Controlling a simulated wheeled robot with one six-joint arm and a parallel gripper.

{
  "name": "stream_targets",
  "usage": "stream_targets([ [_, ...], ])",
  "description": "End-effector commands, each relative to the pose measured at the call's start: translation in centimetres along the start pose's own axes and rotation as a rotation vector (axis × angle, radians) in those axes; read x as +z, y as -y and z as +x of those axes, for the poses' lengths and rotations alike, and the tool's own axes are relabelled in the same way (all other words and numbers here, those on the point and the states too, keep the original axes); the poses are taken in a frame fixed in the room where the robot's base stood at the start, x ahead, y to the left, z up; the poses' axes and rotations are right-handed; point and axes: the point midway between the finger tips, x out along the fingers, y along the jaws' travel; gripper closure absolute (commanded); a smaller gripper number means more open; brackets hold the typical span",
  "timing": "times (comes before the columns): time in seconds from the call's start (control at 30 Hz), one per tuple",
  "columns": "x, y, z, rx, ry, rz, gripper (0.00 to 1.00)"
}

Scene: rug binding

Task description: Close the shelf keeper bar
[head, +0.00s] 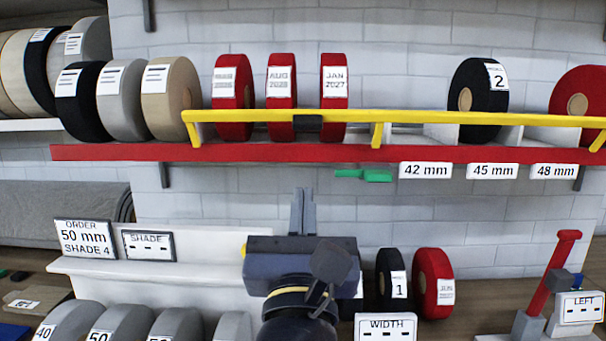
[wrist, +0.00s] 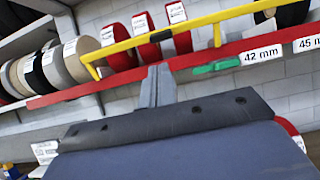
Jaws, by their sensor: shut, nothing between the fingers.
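The yellow keeper bar (head: 420,117) runs along the red-edged shelf (head: 230,153), in front of the lower part of the rolls, with short yellow legs angling down towards the red edge. It carries a dark pad (head: 307,123). A green piece (head: 377,176) sits just under the red edge; it also shows in the wrist view (wrist: 216,67). My gripper (head: 303,192) points up, below the shelf, with its grey fingers together and empty. In the wrist view my gripper (wrist: 158,70) appears just below the bar (wrist: 180,30); I cannot tell whether they touch.
Red rolls (head: 281,85) and a black roll (head: 480,88) stand on the shelf behind the bar. Size labels (head: 425,170) hang under its edge. Below are a white ledge (head: 150,275), more rolls (head: 433,283) and a red-handled device (head: 552,270) at right.

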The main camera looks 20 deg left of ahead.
Motion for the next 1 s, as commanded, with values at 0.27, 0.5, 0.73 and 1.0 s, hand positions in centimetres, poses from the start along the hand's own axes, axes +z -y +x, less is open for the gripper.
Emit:
stream_targets([
  [0.27,0.4,0.1,5.0,-0.006,-0.002,-0.006,1.00],
  [0.5,0.3,0.1,10.1,-0.004,-0.003,-0.004,1.00],
  [0.73,0.2,0.1,13.1,-0.003,-0.004,-0.002,1.00],
  [1.0,0.0,0.0,13.7,-0.001,-0.003,-0.002,1.00],
])
